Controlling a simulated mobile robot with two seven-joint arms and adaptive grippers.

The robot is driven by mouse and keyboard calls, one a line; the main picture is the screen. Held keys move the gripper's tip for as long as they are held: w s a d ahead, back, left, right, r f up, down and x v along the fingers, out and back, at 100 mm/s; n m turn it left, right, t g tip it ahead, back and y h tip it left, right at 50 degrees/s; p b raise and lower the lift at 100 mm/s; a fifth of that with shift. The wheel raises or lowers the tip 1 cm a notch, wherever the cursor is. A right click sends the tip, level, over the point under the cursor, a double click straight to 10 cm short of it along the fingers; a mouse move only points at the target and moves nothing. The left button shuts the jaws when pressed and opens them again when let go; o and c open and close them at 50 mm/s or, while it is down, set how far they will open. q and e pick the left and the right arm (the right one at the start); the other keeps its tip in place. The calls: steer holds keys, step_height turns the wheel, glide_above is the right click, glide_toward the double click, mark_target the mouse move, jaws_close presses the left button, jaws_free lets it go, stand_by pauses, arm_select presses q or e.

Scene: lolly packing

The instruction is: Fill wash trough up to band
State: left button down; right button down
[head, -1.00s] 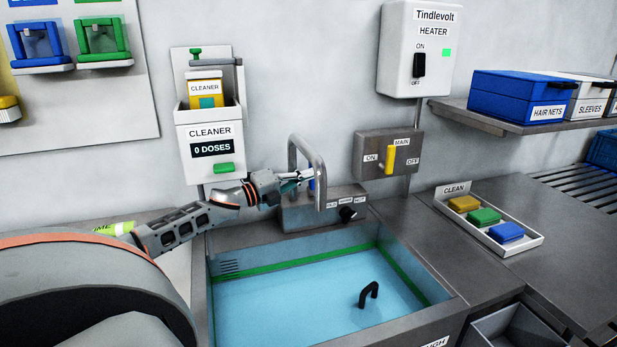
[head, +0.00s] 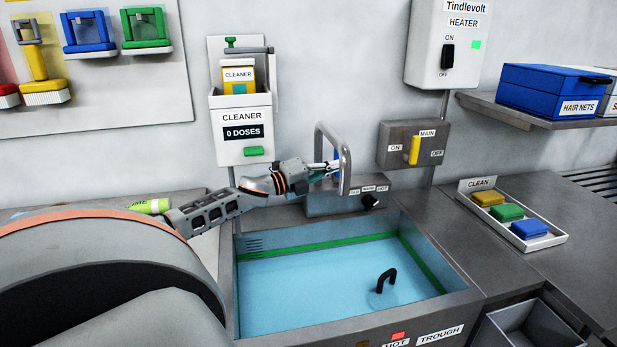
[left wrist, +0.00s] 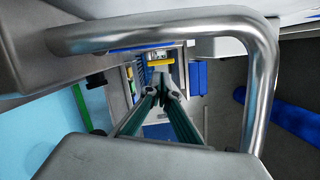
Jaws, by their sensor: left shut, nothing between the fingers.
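The wash trough (head: 372,325) holds pale blue water (head: 320,290). A green band (head: 320,246) runs around its inner walls, and the water surface lies close below or at the band; I cannot tell exactly. A black handle (head: 385,281) stands up out of the water. The bent metal spout (head: 345,165) rises from the tap block (head: 347,202) at the trough's back. My left gripper (head: 328,171) is shut and empty at the spout, beside a blue part mostly hidden there. In the left wrist view its fingertips (left wrist: 168,88) show inside the spout's arch (left wrist: 268,90).
A black knob (head: 370,201) sits on the tap block. The main switch box (head: 396,158) with a yellow lever, the heater (head: 432,60) with a green light, and the cleaner dispenser (head: 243,152) reading 0 doses hang behind. A clean tray (head: 548,243) holds three sponges.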

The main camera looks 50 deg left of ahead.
arm_select(q)
steer(key=v, duration=1)
steer(key=shift+s+d+r, duration=0.15)
steer(key=shift+d+r, duration=0.15)
